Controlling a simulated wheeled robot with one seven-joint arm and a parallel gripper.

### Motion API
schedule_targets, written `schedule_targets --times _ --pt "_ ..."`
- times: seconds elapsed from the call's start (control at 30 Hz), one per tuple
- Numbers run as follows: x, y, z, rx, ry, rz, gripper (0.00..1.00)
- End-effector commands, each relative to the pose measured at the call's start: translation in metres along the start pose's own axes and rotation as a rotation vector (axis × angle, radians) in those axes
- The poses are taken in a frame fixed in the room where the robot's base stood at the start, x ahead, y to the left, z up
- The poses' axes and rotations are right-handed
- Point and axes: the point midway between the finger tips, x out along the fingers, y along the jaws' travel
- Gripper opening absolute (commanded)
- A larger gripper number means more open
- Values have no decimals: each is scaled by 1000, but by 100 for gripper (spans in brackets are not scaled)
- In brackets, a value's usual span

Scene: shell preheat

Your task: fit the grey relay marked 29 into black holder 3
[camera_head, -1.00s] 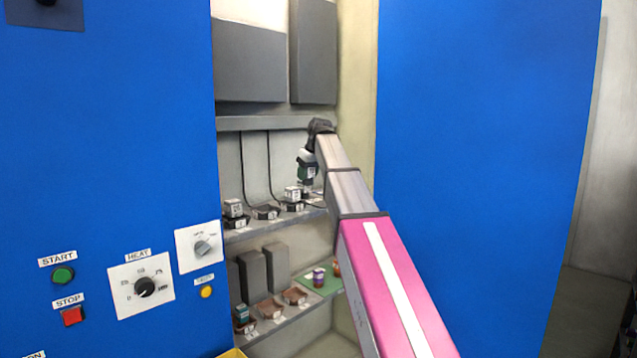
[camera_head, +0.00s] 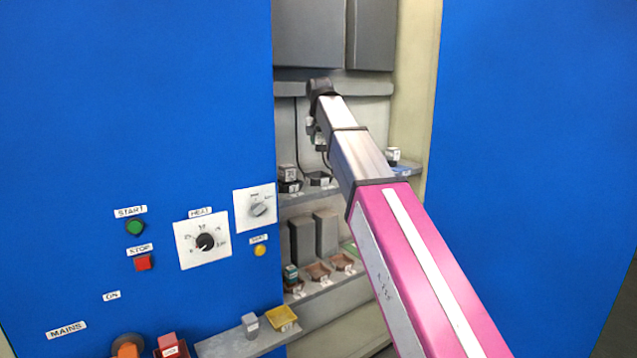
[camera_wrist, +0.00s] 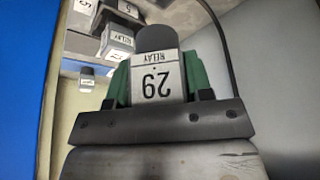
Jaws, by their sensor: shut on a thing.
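The grey relay marked 29 (camera_wrist: 155,80) fills the middle of the wrist view, its label upside down. My gripper (camera_wrist: 156,92) is shut on it, with green parts at both sides. In the head view my gripper (camera_head: 318,138) is small and partly hidden by my arm, above the upper shelf of the cabinet. A black holder with a grey relay (camera_head: 288,173) stands at the left of that shelf. An empty black holder (camera_head: 320,180) is beside it. Their numbers are too small to read. My arm covers the shelf farther right, and I cannot pick out holder 3.
Another grey block (camera_head: 393,154) stands right of my arm. The wrist view shows another relay (camera_wrist: 118,41) close by at upper left. Brown holders (camera_head: 318,271) line the lower shelf. Blue panels flank the opening. A yellow tray (camera_head: 282,318) is at the front ledge.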

Motion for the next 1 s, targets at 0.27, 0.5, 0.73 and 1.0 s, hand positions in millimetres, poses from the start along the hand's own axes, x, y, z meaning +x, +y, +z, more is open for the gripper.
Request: schedule_targets --times 0.27,0.5,0.73,1.0 --pt "5 -11 11 78 -1 31 17" --pt "42 -10 27 76 -3 31 17" --pt "62 -11 34 76 -1 30 17" --pt "90 -11 45 76 -1 30 17"
